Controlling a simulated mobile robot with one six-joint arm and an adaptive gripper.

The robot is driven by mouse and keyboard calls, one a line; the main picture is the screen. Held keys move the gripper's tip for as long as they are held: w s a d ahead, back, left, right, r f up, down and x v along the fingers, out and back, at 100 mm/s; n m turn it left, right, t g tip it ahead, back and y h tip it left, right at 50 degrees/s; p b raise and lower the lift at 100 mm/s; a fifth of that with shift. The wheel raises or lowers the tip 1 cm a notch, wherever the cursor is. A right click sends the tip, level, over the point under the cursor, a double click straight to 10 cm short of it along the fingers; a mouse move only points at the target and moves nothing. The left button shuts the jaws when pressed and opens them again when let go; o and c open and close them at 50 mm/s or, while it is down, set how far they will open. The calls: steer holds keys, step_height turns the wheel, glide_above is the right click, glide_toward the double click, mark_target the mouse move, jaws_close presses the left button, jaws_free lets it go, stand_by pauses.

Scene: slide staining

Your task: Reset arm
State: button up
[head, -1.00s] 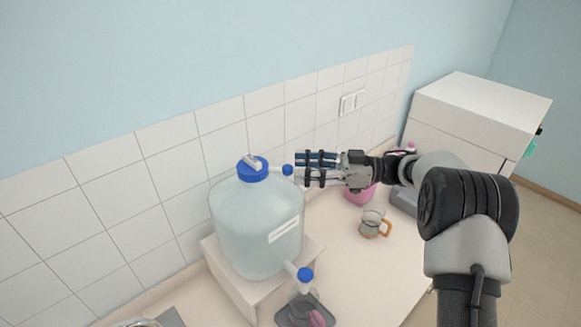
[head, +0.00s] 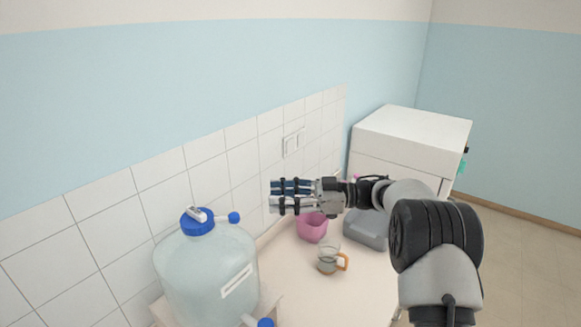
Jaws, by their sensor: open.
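My gripper (head: 278,196) is in the middle of the head view, pointing left in front of the tiled wall. Its fingers are apart and nothing shows between them. My arm reaches in from the lower right. The gripper is to the upper right of a large clear water carboy (head: 205,275) with a blue cap, apart from it in the picture. A pink container (head: 312,229) shows just below the gripper's wrist, partly covered by my arm.
A glass jug with an orange handle (head: 329,259) stands on the pale counter (head: 330,300). A grey tray-like item (head: 366,228) is behind my arm. A white cabinet (head: 412,133) stands at the back right. Open floor (head: 515,240) lies right of it.

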steer(key=w+d+r+m+t+h+b, duration=0.5)
steer(key=w+r+m+t+h+b, duration=0.15)
steer(key=r+t, duration=0.6)
steer(key=s+d+f+m+t+h+b, duration=0.35)
steer(key=s+d+m+h, duration=0.25)
steer(key=d+m+h, duration=0.4)
steer(key=s+d+f+m+g+h+b, duration=0.1)
steer(key=s+d+f+g+h+b, duration=0.2)
steer(key=s+f, duration=0.55)
steer(key=s+d+f+m+g+h+b, duration=0.15)
steer(key=s+d+f, duration=0.35)
steer(key=s, duration=0.6)
steer(key=s+a+f+g+y+b, duration=0.1)
steer(key=s+a+f+g, duration=0.1)
steer(key=s+f, duration=0.5)
steer(key=s+a+f+g+y+b, duration=0.1)
steer(key=s+a+f+g+y, duration=0.1)
steer(key=s+f, duration=0.6)
steer(key=s+a+g, duration=0.1)
steer(key=s+g, duration=0.1)
steer(key=s, duration=0.2)
steer(key=shift+s, duration=0.35)
